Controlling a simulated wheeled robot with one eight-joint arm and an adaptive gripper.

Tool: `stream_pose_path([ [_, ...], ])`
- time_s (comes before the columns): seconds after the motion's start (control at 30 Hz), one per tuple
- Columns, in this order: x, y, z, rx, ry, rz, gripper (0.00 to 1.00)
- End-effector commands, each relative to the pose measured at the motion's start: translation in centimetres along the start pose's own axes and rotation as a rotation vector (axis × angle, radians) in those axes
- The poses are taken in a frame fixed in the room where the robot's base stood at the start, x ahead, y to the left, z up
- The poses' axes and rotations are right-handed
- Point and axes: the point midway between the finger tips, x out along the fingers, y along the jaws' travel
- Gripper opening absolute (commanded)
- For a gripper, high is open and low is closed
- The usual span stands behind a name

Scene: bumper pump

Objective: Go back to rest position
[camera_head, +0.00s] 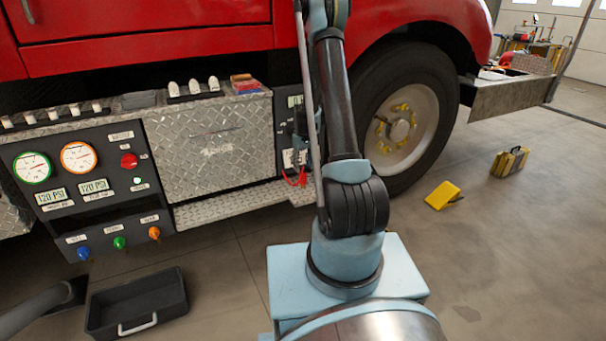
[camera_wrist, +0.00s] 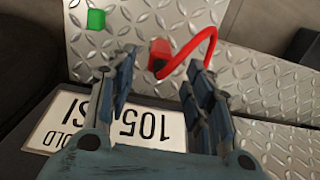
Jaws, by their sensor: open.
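My gripper (camera_wrist: 160,88) is open in the wrist view, with its two blue-grey fingers apart and nothing held between them. Beyond the fingertips a red connector (camera_wrist: 160,55) with a curved red cable lies against diamond-plate metal. The red cable (camera_head: 296,179) shows just left of my arm there. Whether the fingers touch the cable I cannot tell.
A red truck (camera_head: 150,30) stands close in front, with its wheel (camera_head: 400,115) right of my arm. A pump panel (camera_head: 90,175) with gauges is at left. A black tray (camera_head: 136,300) lies on the floor.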

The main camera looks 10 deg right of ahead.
Motion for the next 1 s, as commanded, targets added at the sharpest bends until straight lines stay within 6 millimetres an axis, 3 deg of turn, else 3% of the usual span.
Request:
stream_pose_path([
  [0.33, -2.6, -0.1, 0.2, 0.003, 0.001, 0.000, 0.47],
  [0.47, -4.8, -0.3, 1.2, 0.012, 0.007, 0.002, 0.47],
  [1.0, -16.1, -2.4, 9.5, 0.076, 0.049, 0.013, 0.47],
])
